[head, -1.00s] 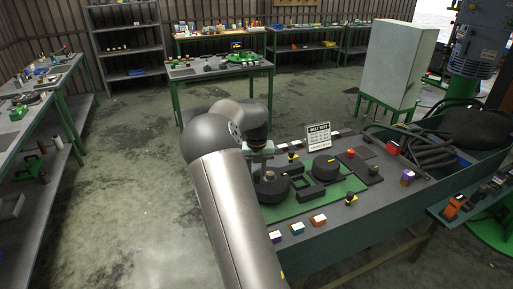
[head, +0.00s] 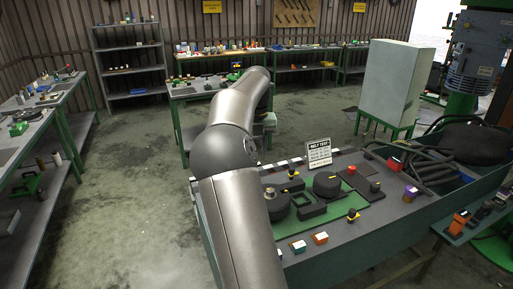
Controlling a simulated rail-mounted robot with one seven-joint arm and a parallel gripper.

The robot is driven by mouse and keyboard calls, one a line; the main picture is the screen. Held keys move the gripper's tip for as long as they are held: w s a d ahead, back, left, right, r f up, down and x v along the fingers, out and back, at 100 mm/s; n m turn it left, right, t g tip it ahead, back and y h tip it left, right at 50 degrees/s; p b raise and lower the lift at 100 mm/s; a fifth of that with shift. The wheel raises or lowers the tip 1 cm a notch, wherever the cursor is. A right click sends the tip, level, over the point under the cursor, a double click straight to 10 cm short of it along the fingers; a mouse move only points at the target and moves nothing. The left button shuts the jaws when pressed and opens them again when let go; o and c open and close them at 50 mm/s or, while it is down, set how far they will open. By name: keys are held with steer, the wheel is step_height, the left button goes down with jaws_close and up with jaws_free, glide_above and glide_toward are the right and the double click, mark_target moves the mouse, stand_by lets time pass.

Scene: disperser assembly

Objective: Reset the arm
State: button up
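My arm rises from the bottom of the head view, bends at a round elbow joint and reaches up and away. Its far end turns down beside the near workbench. My gripper (head: 268,122) is small and partly hidden behind the arm. Its fingers cannot be made out, nor whether it holds anything. It is in front of the back green-legged table and beyond the far left edge of the belt test bench (head: 375,232).
On the bench are a green board (head: 345,213) with black round parts (head: 327,184), a "BELT TEST" sign (head: 318,153), a red button (head: 351,170) and small coloured blocks (head: 320,238). A grey cabinet (head: 392,85) stands behind. Floor (head: 130,190) left of my arm is clear.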

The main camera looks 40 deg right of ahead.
stand_by(0.4)
steer(key=s+a+f+n+y+b, duration=0.1)
steer(key=s+a+f+n, duration=0.1)
steer(key=s+a+n, duration=0.7)
steer(key=s+a+f+n+y, duration=0.15)
steer(key=s+a+n, duration=0.25)
steer(key=a+n, duration=0.9)
steer(key=s+a+f+n, duration=0.2)
steer(key=s+a+n, duration=0.1)
steer(key=s+n, duration=0.2)
steer(key=s+a+f+n+h, duration=0.1)
steer(key=s+a+f+n, duration=0.2)
steer(key=s+n, duration=0.2)
steer(key=s+a+f+n+t+h, duration=0.1)
steer(key=s+a+f+n, duration=0.2)
steer(key=n, duration=0.7)
steer(key=shift+s+a+f+b, duration=0.25)
steer(key=shift+s+b, duration=0.1)
steer(key=shift+s, duration=0.8)
steer(key=shift+h, duration=0.25)
